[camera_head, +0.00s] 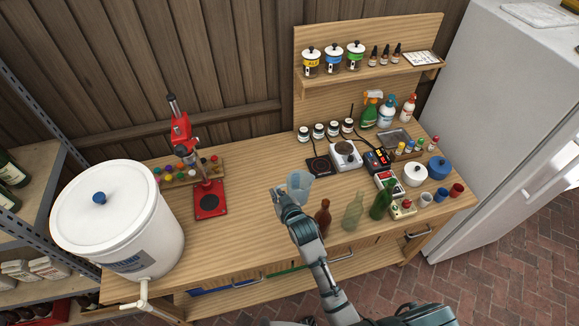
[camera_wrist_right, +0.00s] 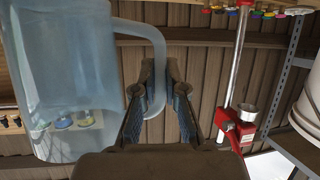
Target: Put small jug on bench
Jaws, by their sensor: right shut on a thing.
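The small jug (camera_head: 300,184) is clear and bluish, and in the head view it shows over the middle of the wooden bench (camera_head: 252,200). My right gripper (camera_head: 284,194) is at the jug's left side. In the right wrist view the jug (camera_wrist_right: 62,75) fills the left, and its handle passes between the fingers of my right gripper (camera_wrist_right: 158,80), which is shut on it. Whether the jug's base touches the bench is hidden. My left gripper is not in view.
A red bottle capper (camera_head: 209,195) and a white bucket (camera_head: 125,220) stand at left. Brown, clear and green bottles (camera_head: 352,212) stand close to the right of my arm. A scale (camera_head: 345,155) and hot plate (camera_head: 319,166) are behind. Bare bench lies left of the jug.

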